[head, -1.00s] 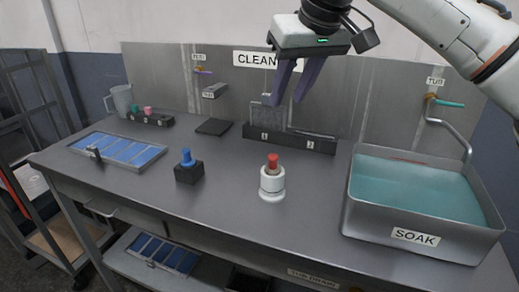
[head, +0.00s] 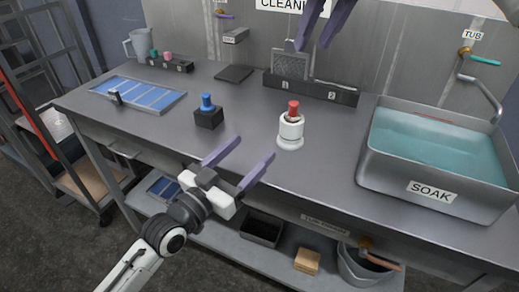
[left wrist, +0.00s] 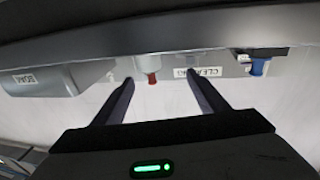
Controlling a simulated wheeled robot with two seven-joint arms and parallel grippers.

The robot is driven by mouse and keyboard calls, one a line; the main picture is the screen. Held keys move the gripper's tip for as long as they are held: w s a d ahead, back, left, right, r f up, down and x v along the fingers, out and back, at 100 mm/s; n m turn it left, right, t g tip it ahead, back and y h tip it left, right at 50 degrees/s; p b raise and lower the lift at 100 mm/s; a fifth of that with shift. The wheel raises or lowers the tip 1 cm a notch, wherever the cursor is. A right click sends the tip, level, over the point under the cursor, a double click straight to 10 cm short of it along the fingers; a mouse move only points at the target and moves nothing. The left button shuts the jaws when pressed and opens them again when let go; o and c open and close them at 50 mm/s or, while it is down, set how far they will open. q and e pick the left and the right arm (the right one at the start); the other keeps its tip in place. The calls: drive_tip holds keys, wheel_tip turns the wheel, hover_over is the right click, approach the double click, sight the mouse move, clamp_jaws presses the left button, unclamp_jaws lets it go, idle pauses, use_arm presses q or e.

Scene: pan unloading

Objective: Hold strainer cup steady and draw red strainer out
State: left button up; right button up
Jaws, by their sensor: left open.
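The white strainer cup (head: 290,137) stands upright on the steel bench in the head view. The red strainer (head: 293,107) sits in it with its red top showing; its lower part is hidden. My left gripper (head: 251,149) is open and empty, in front of the bench edge, to the left of and nearer than the cup. In the left wrist view the picture is upside down; the cup (left wrist: 147,66) and red strainer (left wrist: 151,79) show beyond the open fingers. My right gripper (head: 312,46) is open and empty, above and behind the cup at the top edge.
A blue-topped piece in a black block (head: 209,117) stands left of the cup. The SOAK tub (head: 432,187) of water is at right, a slotted rack (head: 310,88) behind, a blue-panelled tray (head: 140,92) at left. The bench around the cup is clear.

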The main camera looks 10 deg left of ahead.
sight(285, 130)
use_arm(q)
drive_tip(key=shift+w+d+r+m+g+h, duration=0.2)
drive_tip(key=shift+w+d+m+g, duration=0.1)
drive_tip(key=shift+d, duration=0.25)
drive_tip(key=shift+w+d+r+m+g+h, duration=0.1)
drive_tip(key=shift+w+d+m+g+h, duration=0.15)
drive_tip(key=shift+d, duration=0.25)
drive_tip(key=shift+w+d+f+g, duration=0.1)
drive_tip(key=shift+w+d+g, duration=0.15)
drive_tip(key=shift+w+d, duration=0.15)
drive_tip(key=x, duration=0.9)
drive_tip(key=shift+w+d, duration=0.2)
drive_tip(key=shift+d, duration=0.05)
